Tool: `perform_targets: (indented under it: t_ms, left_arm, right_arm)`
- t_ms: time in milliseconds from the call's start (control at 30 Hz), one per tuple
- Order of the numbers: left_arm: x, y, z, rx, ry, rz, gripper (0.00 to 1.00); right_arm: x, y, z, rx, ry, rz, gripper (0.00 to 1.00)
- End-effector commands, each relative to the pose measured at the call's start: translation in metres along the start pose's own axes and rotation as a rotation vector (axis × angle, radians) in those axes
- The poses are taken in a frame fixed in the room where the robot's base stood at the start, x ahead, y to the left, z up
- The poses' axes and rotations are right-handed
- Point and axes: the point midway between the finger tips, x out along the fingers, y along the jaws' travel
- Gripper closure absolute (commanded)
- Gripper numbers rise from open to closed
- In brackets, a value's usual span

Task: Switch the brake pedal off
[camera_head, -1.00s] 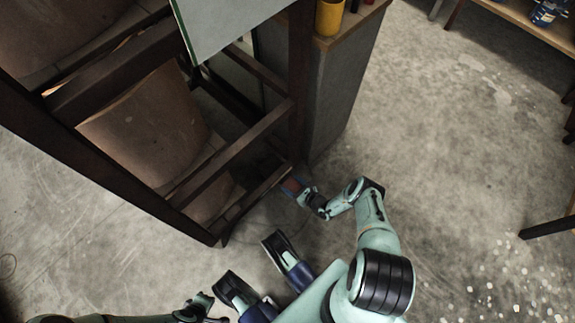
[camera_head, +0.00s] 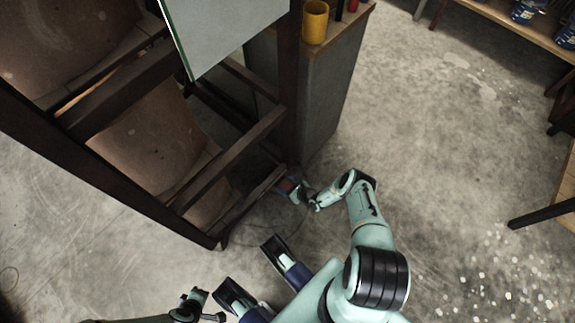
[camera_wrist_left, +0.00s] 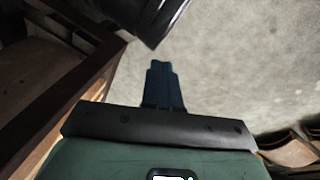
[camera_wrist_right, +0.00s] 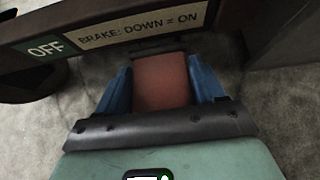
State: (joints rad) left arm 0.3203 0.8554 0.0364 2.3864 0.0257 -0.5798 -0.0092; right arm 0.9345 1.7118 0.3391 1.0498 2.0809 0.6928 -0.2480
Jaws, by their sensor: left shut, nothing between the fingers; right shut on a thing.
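The brake pedal (camera_wrist_right: 162,80) is a flat red plate low on the dark wooden frame. In the right wrist view it lies between my right gripper's (camera_wrist_right: 163,88) two blue fingers, one along each side. The head view shows my right gripper (camera_head: 287,187) at the frame's bottom corner, shut on the pedal, which it mostly hides. A label (camera_wrist_right: 140,28) on the beam reads "BRAKE: DOWN = ON", with a green "OFF" sign (camera_wrist_right: 45,48) to its left. My left gripper (camera_wrist_left: 163,88) is shut and empty, away from the pedal.
The dark wooden frame (camera_head: 150,195) with brown panels fills the left of the head view. A grey cabinet (camera_head: 325,100) stands beside it, with a yellow cup (camera_head: 315,22) on top. A table leg (camera_head: 540,215) shows at the right. Open concrete floor (camera_head: 450,130) lies between.

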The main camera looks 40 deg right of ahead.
Motion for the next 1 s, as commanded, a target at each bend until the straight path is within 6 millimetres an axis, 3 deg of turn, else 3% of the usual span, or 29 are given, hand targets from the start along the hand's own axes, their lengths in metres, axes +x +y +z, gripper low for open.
perform_targets:
  t_ms: [167, 200, 267, 667, 767, 1000]
  left_arm:
    - [0.0, 0.0, 0.0, 0.0, 0.0, 0.0, 1.0]
    - [0.0, 0.0, 0.0, 0.0, 0.0, 0.0, 1.0]
    - [0.0, 0.0, 0.0, 0.0, 0.0, 0.0, 1.0]
    - [-0.006, 0.002, 0.005, 0.001, -0.014, 0.001, 1.0]
    - [-0.017, 0.005, 0.015, 0.004, -0.047, 0.004, 1.0]
    - [-0.053, 0.017, 0.057, 0.015, -0.176, 0.011, 1.0]
  right_arm:
    - [0.001, -0.001, 0.003, -0.001, -0.005, -0.001, 0.86]
    - [0.001, -0.001, 0.003, -0.001, -0.005, -0.001, 0.25]
    - [0.001, -0.001, 0.003, -0.001, -0.005, -0.001, 0.11]
    - [-0.008, -0.001, 0.002, 0.0, -0.002, -0.001, 0.11]
    - [-0.022, -0.001, 0.003, 0.0, -0.001, -0.001, 0.11]
    - [-0.076, -0.001, 0.005, 0.002, -0.002, -0.002, 0.11]
